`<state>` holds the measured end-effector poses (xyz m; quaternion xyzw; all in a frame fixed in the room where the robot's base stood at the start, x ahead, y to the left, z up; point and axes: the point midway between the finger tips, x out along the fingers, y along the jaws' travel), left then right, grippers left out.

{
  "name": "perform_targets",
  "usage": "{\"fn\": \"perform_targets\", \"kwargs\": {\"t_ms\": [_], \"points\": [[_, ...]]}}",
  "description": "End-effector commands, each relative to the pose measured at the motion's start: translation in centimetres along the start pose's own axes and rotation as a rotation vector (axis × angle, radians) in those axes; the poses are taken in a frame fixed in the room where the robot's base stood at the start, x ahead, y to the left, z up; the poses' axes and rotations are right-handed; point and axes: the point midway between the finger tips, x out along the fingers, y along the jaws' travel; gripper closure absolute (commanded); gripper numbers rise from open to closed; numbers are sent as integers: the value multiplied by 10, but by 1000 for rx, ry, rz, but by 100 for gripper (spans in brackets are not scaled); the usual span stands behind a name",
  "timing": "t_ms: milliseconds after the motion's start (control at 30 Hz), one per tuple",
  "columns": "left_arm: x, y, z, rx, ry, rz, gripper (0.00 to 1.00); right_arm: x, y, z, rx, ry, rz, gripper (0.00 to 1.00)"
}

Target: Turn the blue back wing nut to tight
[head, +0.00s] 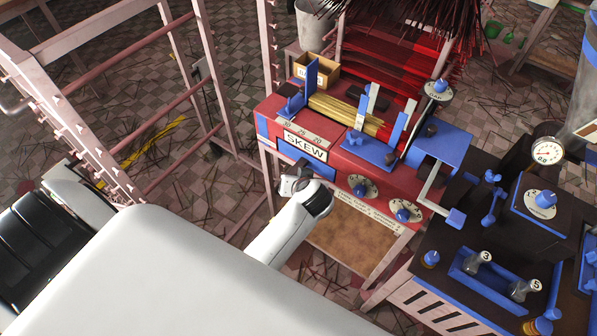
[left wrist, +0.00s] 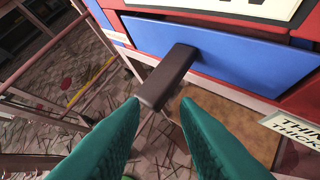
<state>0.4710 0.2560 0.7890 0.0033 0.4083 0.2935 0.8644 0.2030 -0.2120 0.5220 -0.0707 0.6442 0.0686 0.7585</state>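On the dark machine at the right of the head view, a blue wing-shaped nut (head: 491,177) stands behind a second blue one (head: 489,218); I cannot tell their tightness. My left gripper (left wrist: 160,104) is far from both, in front of the red machine. Its two green fingers are apart with nothing clamped between them. Just ahead of the fingertips, a dark brown block handle (left wrist: 167,76) sticks out of a blue panel (left wrist: 215,45). I cannot tell whether a fingertip touches it. My right gripper is in neither view.
The red machine (head: 345,172) carries a SKEW label (head: 305,146), yellow sticks (head: 345,113) and blue-knobbed dials (head: 362,187). A pink metal frame (head: 170,130) stands at the left. A blue tray (head: 498,283) holds numbered grey parts. A gauge (head: 547,151) stands at the right.

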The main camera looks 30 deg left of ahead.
Motion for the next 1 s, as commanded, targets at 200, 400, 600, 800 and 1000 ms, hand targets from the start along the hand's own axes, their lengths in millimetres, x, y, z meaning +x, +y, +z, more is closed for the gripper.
{"fn": "perform_targets", "kwargs": {"t_ms": [200,400,600,800,1000], "points": [[20,-12,-39,93,49,-52,72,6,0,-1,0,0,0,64],[34,-20,-66,152,78,-89,72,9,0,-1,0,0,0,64],[39,-24,-79,180,92,-108,72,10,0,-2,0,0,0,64],[40,-24,-80,184,94,-112,72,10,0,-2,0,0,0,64],[41,-25,-84,190,98,-115,72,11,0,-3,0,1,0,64]]}}
